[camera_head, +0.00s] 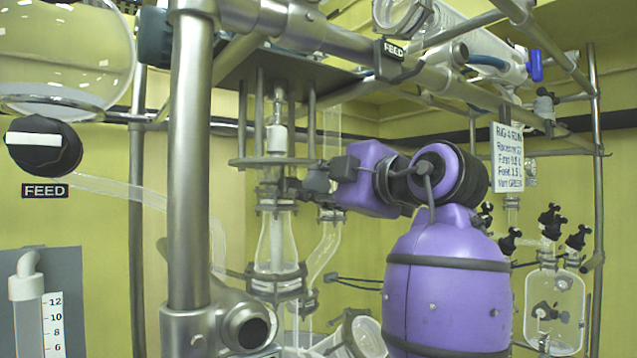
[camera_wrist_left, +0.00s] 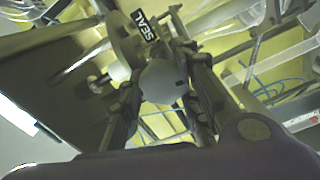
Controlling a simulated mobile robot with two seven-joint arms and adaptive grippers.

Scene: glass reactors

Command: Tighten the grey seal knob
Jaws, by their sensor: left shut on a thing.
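In the head view my left gripper (camera_head: 314,182) reaches leftward from my purple arm to the glass column's middle, under a round metal plate (camera_head: 275,162). I cannot make out the knob there, among the fingers and fittings. My right gripper is not in view.
A thick steel post (camera_head: 190,160) stands left of the column. A black FEED knob (camera_head: 44,146) with a white bar is at the left. A flask (camera_head: 553,310) with black-capped necks stands at the right. Tubes and rods crowd around my gripper.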

